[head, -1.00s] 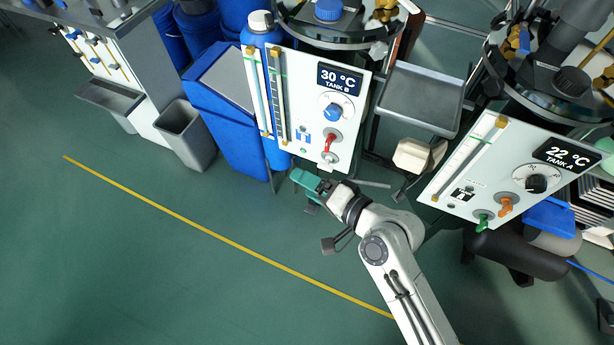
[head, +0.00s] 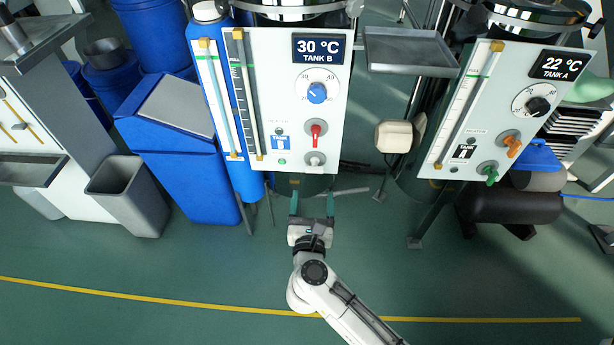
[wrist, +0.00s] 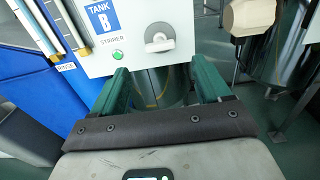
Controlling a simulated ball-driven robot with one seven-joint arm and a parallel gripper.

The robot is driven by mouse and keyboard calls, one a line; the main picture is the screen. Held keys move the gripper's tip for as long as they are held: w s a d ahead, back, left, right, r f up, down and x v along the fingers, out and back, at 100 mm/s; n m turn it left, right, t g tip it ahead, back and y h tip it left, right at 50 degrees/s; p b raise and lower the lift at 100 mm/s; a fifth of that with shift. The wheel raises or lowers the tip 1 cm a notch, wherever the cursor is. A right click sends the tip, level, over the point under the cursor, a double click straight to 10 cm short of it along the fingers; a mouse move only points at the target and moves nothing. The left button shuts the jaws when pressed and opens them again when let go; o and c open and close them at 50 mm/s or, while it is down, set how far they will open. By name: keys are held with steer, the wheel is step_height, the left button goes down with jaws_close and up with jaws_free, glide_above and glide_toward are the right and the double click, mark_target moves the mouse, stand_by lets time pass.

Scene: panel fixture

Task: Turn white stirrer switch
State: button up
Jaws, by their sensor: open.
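The white stirrer switch (head: 315,160) is a small knob on a round plate at the bottom right of the TANK B panel (head: 270,95). In the wrist view the white stirrer switch (wrist: 159,38) lies ahead of my gripper, with its bar roughly level and the word STIRRER to its left. My gripper (head: 312,198) is open and empty, just below the panel's lower edge, with its green fingers pointing up toward the switch. In the wrist view my gripper (wrist: 160,85) shows a finger on each side, below the switch and apart from it.
A red switch (head: 316,130) and a blue dial (head: 317,93) are above the white one. A green light (wrist: 117,54) is left of it. The TANK A panel (head: 490,110) stands to the right. Blue bins (head: 180,150) stand left. The floor in front is clear.

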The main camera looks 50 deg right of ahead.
mark_target(314, 171)
steer(key=b+x, duration=0.2)
steer(key=x, duration=0.8)
steer(key=shift+w+d, duration=0.15)
steer(key=shift+w, duration=0.05)
steer(key=shift+c, duration=0.2)
steer(key=shift+r, duration=0.1)
steer(key=c, duration=0.9)
